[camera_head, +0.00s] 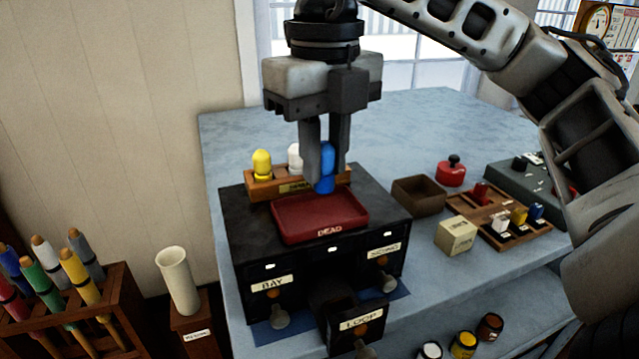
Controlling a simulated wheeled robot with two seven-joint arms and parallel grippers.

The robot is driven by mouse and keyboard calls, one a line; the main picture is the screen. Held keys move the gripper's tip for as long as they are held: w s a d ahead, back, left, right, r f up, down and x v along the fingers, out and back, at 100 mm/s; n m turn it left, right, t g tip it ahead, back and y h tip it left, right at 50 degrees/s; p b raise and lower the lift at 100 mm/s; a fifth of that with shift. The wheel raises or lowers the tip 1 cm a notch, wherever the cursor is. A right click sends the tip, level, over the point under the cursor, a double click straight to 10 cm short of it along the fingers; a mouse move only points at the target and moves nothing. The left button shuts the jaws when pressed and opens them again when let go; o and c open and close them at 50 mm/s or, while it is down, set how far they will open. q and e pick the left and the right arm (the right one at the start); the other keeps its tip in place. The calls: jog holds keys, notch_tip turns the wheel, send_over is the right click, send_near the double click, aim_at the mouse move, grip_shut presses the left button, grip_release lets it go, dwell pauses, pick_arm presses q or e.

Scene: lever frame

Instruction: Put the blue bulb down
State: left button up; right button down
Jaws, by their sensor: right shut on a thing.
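The blue bulb (326,170) is upright between the fingers of my right gripper (325,165), which is shut on it. It hangs over the back right part of the red tray marked DEAD (320,216), in front of the wooden bulb rack (265,187); I cannot tell whether its base touches anything. A yellow bulb (261,163) and a white bulb (295,157) stand in the rack. The right end of the rack is partly hidden by the gripper and the blue bulb. The tray looks empty. My left gripper is out of view.
Tray and rack sit on a black drawer cabinet (240,226); its LOOP drawer (357,322) sticks out in front. The back of the blue table is clear.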

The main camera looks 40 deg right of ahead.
jog(key=shift+w+d+f, duration=0.1)
jog(key=shift+w+f, duration=0.3)
jog(key=shift+f, duration=0.05)
jog(key=f, duration=0.3)
jog(key=shift+w+d+f, duration=0.1)
jog(key=shift+w+f, duration=0.1)
jog(key=shift+w, duration=0.1)
jog(key=shift+f, duration=0.2)
jog(key=shift+f, duration=0.2)
jog(key=c, duration=1.3)
grip_release()
jog(key=shift+o, duration=0.2)
jog(key=shift+r, duration=0.1)
notch_tip(320, 180, up, 12)
jog(key=p, duration=0.2)
jog(key=shift+r, duration=0.15)
